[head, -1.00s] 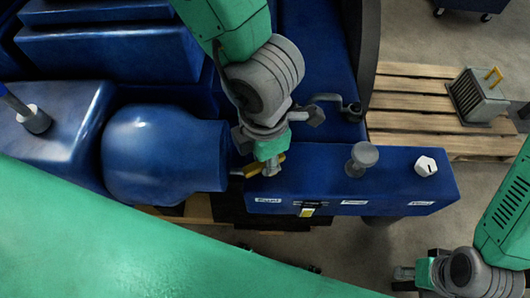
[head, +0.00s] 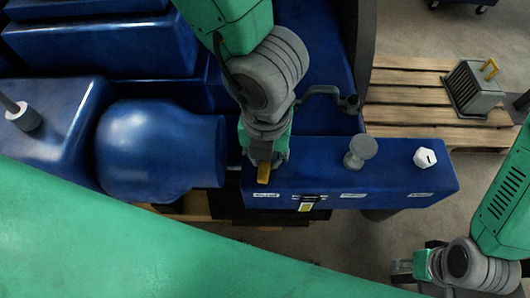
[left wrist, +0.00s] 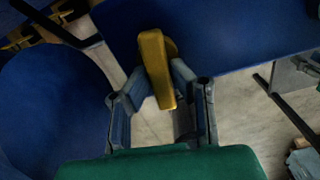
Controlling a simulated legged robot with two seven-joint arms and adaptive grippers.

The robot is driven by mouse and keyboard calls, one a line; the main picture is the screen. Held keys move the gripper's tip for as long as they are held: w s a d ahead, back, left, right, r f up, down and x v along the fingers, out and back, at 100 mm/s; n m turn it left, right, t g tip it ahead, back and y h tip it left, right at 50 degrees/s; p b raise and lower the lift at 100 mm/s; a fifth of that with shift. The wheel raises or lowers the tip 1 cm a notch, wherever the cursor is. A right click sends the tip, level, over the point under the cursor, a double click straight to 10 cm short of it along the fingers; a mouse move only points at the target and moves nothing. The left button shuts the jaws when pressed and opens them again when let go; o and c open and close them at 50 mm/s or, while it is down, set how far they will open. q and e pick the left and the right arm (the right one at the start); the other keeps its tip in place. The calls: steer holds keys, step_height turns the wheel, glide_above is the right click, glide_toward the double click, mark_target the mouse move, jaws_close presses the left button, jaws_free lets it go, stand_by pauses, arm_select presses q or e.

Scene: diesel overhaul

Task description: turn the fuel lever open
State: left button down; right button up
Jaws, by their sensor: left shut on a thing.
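The yellow fuel lever (head: 263,174) is at the left end of the blue box-shaped panel (head: 390,180). In the head view its yellow end points down the picture, toward me. My left gripper (head: 264,160) is over the lever from above. In the left wrist view, the gripper's two fingers (left wrist: 160,82) are closed on both sides of the yellow lever (left wrist: 156,60). My right gripper (head: 405,272) is at the lower right, away from the panel, too small to tell whether it is open.
A grey round knob (head: 361,152) and a white cap (head: 425,158) stand on the panel. Small labels and a yellow-marked tag (head: 306,204) are on its front. A grey crank handle (head: 325,93) is behind my left gripper. A grey box with a yellow handle (head: 474,88) sits on the pallet.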

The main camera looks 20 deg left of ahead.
arm_select(q)
steer(key=shift+d+f+n, duration=0.1)
steer(key=shift+n, duration=0.7)
steer(key=c, duration=1.4)
jaws_free()
steer(key=shift+c, duration=0.2)
steer(key=shift+r, duration=0.25)
step_height(320, 180, up, 12)
steer(key=shift+f, duration=0.25)
steer(key=shift+w, duration=0.1)
